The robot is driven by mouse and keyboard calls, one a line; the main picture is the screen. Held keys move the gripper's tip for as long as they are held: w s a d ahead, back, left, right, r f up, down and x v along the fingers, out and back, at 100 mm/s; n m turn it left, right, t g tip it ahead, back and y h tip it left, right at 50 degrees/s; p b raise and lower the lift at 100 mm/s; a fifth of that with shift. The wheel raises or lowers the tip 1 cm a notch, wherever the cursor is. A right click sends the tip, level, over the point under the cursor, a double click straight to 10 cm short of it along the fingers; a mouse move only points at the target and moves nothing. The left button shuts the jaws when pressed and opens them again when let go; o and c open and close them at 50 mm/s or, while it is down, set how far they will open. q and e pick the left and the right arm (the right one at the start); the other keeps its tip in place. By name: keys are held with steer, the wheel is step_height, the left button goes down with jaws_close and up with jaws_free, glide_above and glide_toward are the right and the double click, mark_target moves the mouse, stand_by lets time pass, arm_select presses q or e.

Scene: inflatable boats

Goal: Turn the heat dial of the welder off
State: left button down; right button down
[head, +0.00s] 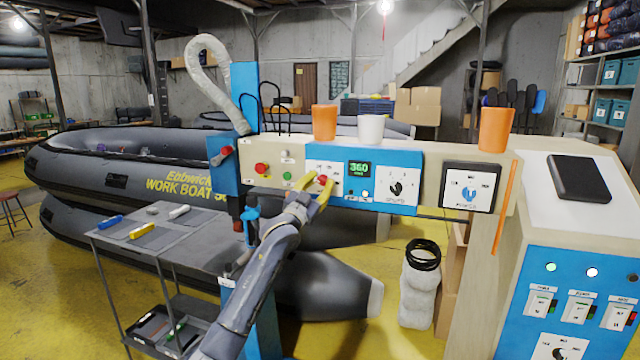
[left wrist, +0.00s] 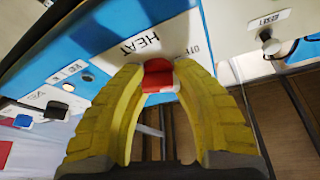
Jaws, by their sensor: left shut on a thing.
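The heat dial (left wrist: 158,72) is a red knob below the word HEAT on a white plate in the left wrist view. In the head view this dial (head: 322,180) is on the white plate of the welder's blue panel (head: 377,166). My left gripper (left wrist: 158,88) has yellow fingers, one on each side of the red knob, shut on it. It also shows in the head view (head: 318,192), at the plate's front. The fingers partly hide the plate's markings, and I cannot read the dial's setting. My right gripper is not in view.
A green display (head: 359,169) reads 360, with a black dial (head: 397,188) to its right. A red button (head: 261,169) and a green button (head: 287,177) are close on the left. Orange cups (head: 324,121) stand on top. A grey tool cart (head: 190,240) stands at lower left.

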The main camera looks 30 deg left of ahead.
arm_select(q)
steer(key=n+y, duration=0.2)
steer(key=n, duration=0.2)
steer(key=n+y, duration=0.2)
steer(key=n, duration=0.2)
steer(key=shift+f+n+g+y, duration=0.1)
steer(key=shift+n+g+y, duration=0.2)
steer(key=shift+n, duration=0.4)
steer(key=c, duration=0.9)
jaws_free()
steer(key=v, duration=1.2)
steer(key=shift+d, duration=0.15)
steer(key=shift+w, duration=0.1)
